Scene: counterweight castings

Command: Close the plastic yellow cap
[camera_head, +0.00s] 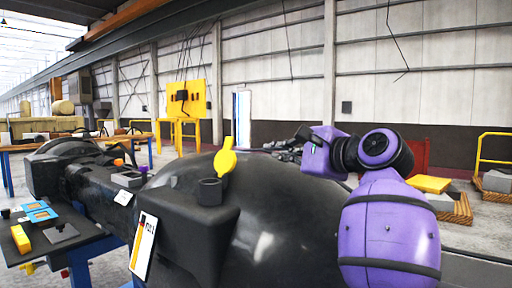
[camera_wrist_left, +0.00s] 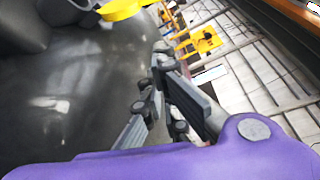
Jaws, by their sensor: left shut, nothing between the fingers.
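The neck's top is uncovered. My left gripper (camera_head: 268,150) is to the right of the cap, above the casting, with its fingers pointing left towards the cap. The gripper is shut and empty, and a gap shows between it and the cap. In the left wrist view the cap (camera_wrist_left: 122,9) is at the top edge, partly cut off, beyond the shut fingertips (camera_wrist_left: 161,50). My right gripper is not in view.
A side table (camera_head: 75,250) at the left holds a yellow block (camera_head: 20,239) and blue pieces (camera_head: 39,212). A white label plate (camera_head: 143,245) is on the casting's front block. Pallets with blocks (camera_head: 440,195) stand at the right. The air above the casting around the cap is clear.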

